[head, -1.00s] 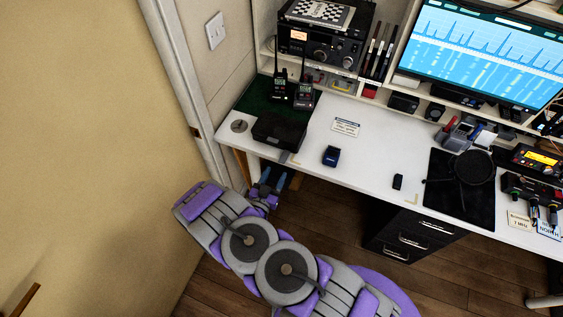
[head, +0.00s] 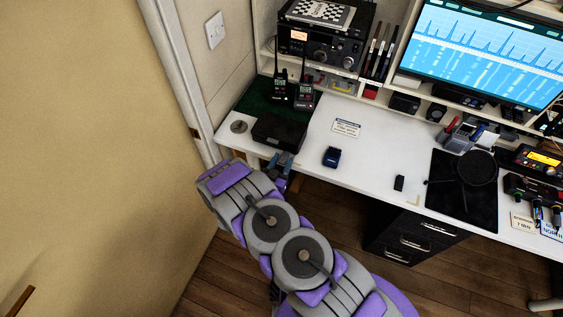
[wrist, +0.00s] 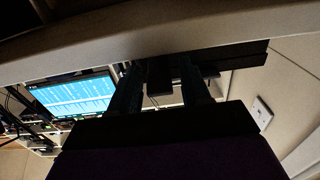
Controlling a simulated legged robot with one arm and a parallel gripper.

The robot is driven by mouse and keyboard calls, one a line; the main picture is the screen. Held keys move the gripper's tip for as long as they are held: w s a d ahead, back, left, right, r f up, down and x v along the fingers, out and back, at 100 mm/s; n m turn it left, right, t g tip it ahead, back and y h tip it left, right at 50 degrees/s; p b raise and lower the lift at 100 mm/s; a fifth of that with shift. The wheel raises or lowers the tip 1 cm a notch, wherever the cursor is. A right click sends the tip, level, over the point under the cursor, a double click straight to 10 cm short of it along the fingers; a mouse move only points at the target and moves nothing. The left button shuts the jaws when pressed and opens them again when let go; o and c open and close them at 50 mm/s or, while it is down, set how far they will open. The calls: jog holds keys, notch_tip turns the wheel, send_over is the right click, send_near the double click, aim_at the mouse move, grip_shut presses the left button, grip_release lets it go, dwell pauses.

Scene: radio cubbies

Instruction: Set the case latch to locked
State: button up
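The black case (head: 279,132) lies shut on the left end of the white desk, near the front edge. In the wrist view, a long dark shape (wrist: 235,62) beyond the fingers looks like the case. My gripper (head: 280,161) is at the desk's front edge, just in front of the case; it also shows in the wrist view (wrist: 162,78). Its two dark fingers stand apart. A small dark block (wrist: 159,88) shows between them and may be the case latch. Whether the fingers touch it, and the latch's setting, I cannot tell.
Two handheld radios (head: 303,95) stand on a green mat (head: 257,104) behind the case. A blue gadget (head: 331,157) and a small label card (head: 346,128) lie to the right. A wall (head: 120,150) is close on the left. The desk front between the gadget and black pad is mostly clear.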

grip_shut()
jog(key=shift+r, duration=0.15)
jog(key=shift+w+r+g+y+p, duration=0.1)
jog(key=shift+r+g+y+p, duration=0.2)
jog(key=shift+r+g+p, duration=0.65)
jog(key=g+p, duration=0.2)
jog(key=w+r+g+y+p, duration=0.1)
jog(key=p, duration=0.2)
jog(key=shift+d+r+g, duration=0.2)
jog(key=shift+g, duration=0.15)
jog(key=g+p, duration=0.1)
jog(key=p, duration=0.1)
jog(key=w+r+g+y+p, duration=0.1)
jog(key=p, duration=0.1)
jog(key=shift+d+g, duration=0.15)
jog(key=shift+g, duration=0.25)
jog(key=shift+w+g+y+p, duration=0.15)
jog(key=shift+g+y+p, duration=0.25)
jog(key=shift+p, duration=0.75)
jog(key=shift+f+g+p, duration=0.1)
jog(key=shift+g+p, duration=0.2)
